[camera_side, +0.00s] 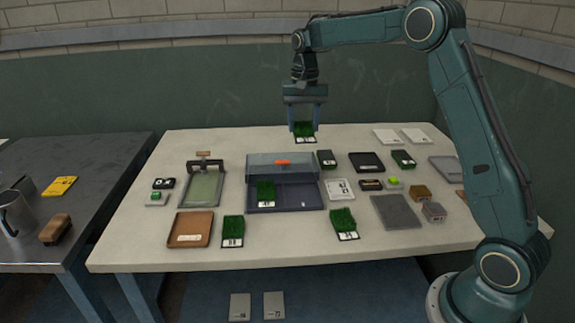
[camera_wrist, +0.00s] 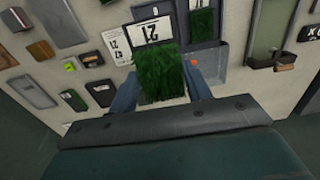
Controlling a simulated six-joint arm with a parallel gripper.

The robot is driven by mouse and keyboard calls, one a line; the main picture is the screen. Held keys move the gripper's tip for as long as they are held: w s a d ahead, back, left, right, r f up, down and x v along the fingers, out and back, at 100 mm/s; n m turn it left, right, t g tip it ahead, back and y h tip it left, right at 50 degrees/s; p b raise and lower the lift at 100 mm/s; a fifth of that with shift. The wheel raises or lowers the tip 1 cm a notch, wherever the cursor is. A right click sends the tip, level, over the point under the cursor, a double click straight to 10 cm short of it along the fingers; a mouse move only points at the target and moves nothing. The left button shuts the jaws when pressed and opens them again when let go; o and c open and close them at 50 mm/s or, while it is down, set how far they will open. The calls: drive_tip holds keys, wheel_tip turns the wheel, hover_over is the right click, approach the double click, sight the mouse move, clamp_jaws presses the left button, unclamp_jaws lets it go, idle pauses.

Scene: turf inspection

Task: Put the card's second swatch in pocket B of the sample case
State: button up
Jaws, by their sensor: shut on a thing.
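My gripper (camera_side: 305,117) is shut on a green turf swatch (camera_side: 304,130) with a white number label. It holds the swatch in the air above the back of the table. The wrist view shows the held swatch (camera_wrist: 160,72) between the fingers. The sample case (camera_side: 318,194) stands open in mid-table, below the gripper and nearer the side camera, with an orange latch. A turf swatch (camera_side: 265,190) is in its left part; the right part looks empty. Pocket letters are not readable.
A framed tray (camera_side: 203,187) and brown tray (camera_side: 190,229) stand left. A black tray (camera_side: 366,161), grey mat (camera_side: 396,212) and small blocks (camera_side: 434,211) are right.

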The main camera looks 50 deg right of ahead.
hover_over(301, 194)
wheel_tip(301, 194, down, 15)
drive_tip(key=shift+f, duration=0.2)
drive_tip(key=shift+f, duration=0.1)
drive_tip(key=shift+f, duration=2.05)
drive_tip(key=shift+f, duration=0.15)
drive_tip(key=o, duration=0.7)
drive_tip(key=shift+c, duration=0.2)
wheel_tip(301, 194, up, 12)
drive_tip(key=shift+r, duration=0.2)
